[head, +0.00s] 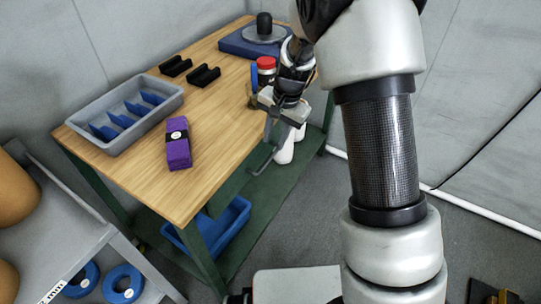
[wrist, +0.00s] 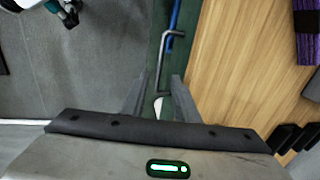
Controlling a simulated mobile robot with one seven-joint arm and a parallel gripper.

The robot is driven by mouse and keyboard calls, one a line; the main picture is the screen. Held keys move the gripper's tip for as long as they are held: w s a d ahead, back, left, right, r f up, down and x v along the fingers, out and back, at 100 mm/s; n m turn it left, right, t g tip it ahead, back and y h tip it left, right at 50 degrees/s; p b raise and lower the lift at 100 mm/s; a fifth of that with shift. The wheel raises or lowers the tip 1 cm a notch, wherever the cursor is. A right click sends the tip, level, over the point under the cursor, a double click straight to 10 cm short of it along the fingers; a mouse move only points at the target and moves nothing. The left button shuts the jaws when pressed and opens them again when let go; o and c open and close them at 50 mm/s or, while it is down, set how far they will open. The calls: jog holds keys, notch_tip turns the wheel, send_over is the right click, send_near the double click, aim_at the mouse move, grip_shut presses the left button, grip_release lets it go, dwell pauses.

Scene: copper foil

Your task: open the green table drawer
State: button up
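The green table has a wooden top (head: 205,130) and a green frame; the wood also fills the right of the wrist view (wrist: 235,75). A thin grey bent bar handle (head: 263,163) shows at the table's long front side. In the wrist view the handle (wrist: 161,70) runs toward the space between my fingers. The drawer front is hidden below the tabletop edge, and I cannot tell how far it stands out. My gripper (wrist: 159,98) is open, one finger on each side of the handle's line. In the head view my gripper (head: 283,112) is at the table's front edge; contact is unclear.
A grey tray with blue dividers (head: 163,113), a purple bundle (head: 178,152), black holders (head: 204,77) and a red-lidded jar (head: 266,64) stand on the tabletop. A blue bin (head: 240,212) lies on the lower green shelf. A grey cart (head: 75,235) stands left.

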aim_at(269, 159)
jog(key=f, duration=0.5)
jog(key=a+f+b, duration=0.1)
jog(key=f, duration=0.1)
jog(key=shift+w+a+f, duration=0.1)
jog(key=shift+w+f, duration=0.3)
jog(key=shift+c, duration=0.4)
grip_shut()
